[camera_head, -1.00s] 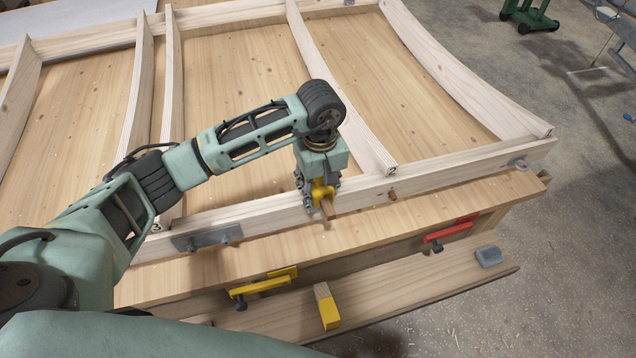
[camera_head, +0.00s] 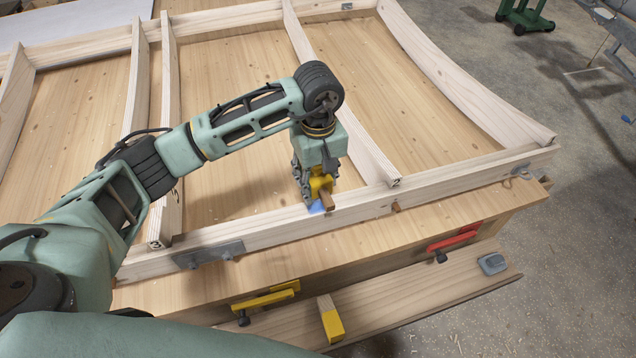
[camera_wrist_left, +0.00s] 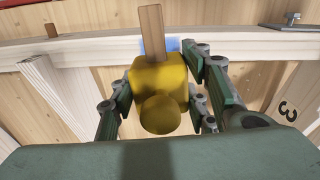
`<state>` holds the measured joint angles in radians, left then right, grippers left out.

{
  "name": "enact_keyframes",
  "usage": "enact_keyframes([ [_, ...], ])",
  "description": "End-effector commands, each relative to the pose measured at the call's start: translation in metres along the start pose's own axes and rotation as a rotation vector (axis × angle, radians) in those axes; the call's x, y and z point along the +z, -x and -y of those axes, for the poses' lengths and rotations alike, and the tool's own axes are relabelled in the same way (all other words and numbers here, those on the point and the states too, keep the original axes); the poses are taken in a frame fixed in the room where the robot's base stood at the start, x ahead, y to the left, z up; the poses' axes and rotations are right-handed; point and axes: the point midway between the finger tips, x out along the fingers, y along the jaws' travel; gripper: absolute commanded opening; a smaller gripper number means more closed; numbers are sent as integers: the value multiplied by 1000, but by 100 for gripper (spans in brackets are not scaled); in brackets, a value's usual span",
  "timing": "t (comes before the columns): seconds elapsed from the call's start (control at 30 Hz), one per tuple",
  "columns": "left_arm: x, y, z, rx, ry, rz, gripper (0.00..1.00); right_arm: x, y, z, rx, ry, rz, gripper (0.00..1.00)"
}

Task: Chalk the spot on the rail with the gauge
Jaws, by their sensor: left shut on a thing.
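My left gripper (camera_head: 318,187) is shut on a yellow tool with a short wooden stem, which I take for the gauge (camera_head: 321,183). It is over the middle of the long pale front rail (camera_head: 455,178). A blue patch (camera_head: 316,208) shows on the rail right beside the stem. In the left wrist view the gauge's yellow body (camera_wrist_left: 158,85) is between the fingers, with the stem pointing up the picture. The blue patch shows behind the stem, partly hidden. I cannot tell whether the stem touches the rail. My right gripper is not in view.
A grey metal plate (camera_head: 208,254) is on the rail's front left, and a brown peg (camera_head: 396,206) sticks out at right. Yellow (camera_head: 266,298) and red (camera_head: 455,239) clamps are on the bench edge. A yellow-ended block (camera_head: 332,322) and grey block (camera_head: 492,264) lie on the lower plank.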

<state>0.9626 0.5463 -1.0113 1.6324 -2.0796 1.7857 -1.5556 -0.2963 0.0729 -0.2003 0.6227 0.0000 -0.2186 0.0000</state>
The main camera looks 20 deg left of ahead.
Motion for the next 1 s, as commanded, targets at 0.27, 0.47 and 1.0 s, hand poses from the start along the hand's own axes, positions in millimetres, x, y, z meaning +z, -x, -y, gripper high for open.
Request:
enact_keyframes([
  [0.27,-1,28,0,0,9,-2,15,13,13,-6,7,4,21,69],
  [0.47,-1,42,0,0,13,-2,15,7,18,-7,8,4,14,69],
  [1.0,-1,42,0,0,14,-1,15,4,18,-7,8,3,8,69],
])
